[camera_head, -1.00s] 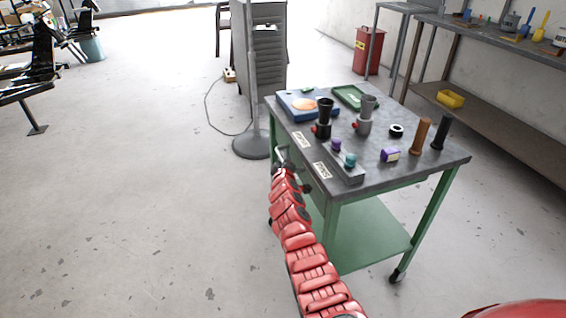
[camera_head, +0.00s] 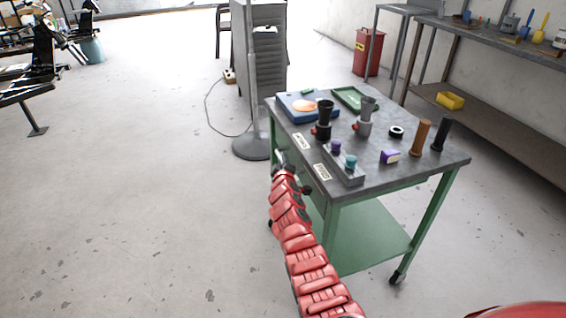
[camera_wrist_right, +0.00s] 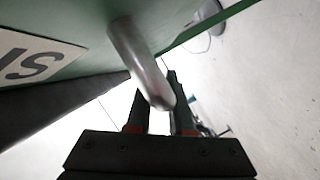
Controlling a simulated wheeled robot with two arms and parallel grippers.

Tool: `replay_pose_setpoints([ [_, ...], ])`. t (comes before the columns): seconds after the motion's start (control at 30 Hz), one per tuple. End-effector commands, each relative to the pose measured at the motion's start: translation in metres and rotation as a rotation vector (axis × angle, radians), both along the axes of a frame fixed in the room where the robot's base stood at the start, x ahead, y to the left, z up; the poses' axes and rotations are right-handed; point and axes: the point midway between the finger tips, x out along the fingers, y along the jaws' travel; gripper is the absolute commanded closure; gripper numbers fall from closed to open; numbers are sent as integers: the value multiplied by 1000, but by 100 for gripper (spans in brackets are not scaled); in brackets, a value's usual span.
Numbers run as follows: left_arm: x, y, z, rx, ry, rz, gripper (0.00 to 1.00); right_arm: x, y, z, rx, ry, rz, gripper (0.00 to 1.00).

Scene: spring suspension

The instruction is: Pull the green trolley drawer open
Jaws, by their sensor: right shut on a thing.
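The green trolley (camera_head: 350,235) with a grey top (camera_head: 400,178) stands right of centre in the head view. In the right wrist view, its green drawer front (camera_wrist_right: 85,20) fills the upper left, with part of a white label (camera_wrist_right: 30,58). A metal handle (camera_wrist_right: 140,60) sticks out from it. My right gripper (camera_wrist_right: 160,105) is shut on the handle, with a finger on either side of the bar. In the head view, my red right arm reaches up to the trolley's left side, where the gripper (camera_head: 280,160) looks small and partly hidden. My left gripper is not in view.
On the trolley top are a blue scale (camera_head: 298,106), a green tray (camera_head: 352,98), black and grey grinders, a grey holder and several small items. A pedestal fan (camera_head: 252,146) stands behind left. A workbench (camera_head: 490,110) lines the right wall.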

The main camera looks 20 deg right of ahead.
Motion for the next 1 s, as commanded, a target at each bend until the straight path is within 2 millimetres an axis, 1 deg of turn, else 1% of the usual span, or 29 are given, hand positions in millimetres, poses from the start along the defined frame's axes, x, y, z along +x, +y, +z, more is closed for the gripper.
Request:
replay_pose_setpoints([
  [0.83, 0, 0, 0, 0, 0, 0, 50, 0, 0, -1, 0, 1, 0, 100],
  [1.0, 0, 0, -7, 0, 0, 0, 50, -1, 9, -3, 0, 1, 1, 100],
])
